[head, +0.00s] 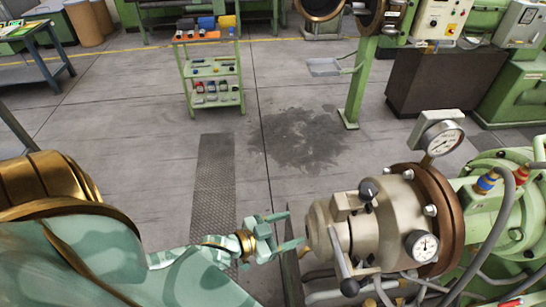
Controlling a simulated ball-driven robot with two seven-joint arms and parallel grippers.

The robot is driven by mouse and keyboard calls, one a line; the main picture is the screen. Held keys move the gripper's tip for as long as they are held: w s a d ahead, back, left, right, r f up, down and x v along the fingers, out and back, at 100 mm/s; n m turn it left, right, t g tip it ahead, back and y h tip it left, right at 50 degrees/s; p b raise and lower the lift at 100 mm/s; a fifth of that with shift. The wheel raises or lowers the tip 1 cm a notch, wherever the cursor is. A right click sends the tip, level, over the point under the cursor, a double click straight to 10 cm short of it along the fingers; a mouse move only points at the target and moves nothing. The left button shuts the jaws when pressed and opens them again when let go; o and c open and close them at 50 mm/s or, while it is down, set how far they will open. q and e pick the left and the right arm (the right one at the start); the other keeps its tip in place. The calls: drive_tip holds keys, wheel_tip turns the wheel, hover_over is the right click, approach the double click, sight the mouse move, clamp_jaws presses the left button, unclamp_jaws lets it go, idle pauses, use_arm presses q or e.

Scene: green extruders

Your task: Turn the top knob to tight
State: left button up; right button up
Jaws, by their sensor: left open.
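The beige extruder head (322,228) sticks out toward the left from a brown flange (447,222) on a green machine. A black ball knob (368,188) sits at its top. A second black knob (349,287) is at the lower end of a grey lever (341,255) on its near side. My left gripper (293,229) is open and empty, with its pale green fingers pointing right, just left of the extruder head's front end. It appears apart from the knobs. Whether the top knob is tight or loose cannot be told. My right gripper is not in view.
A dial gauge (443,138) stands above the flange and another gauge (422,246) is low on the front. Hoses and pipes (493,240) crowd the lower right. A green shelf cart (213,68) stands farther back. The floor in the middle is clear.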

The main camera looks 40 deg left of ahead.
use_arm(q)
drive_tip(key=s+a+f+g+y+b, duration=0.2)
drive_tip(key=a+f+b, duration=0.1)
drive_tip(key=f, duration=0.9)
drive_tip(key=shift+f+n, duration=0.2)
drive_tip(key=shift+n, duration=0.2)
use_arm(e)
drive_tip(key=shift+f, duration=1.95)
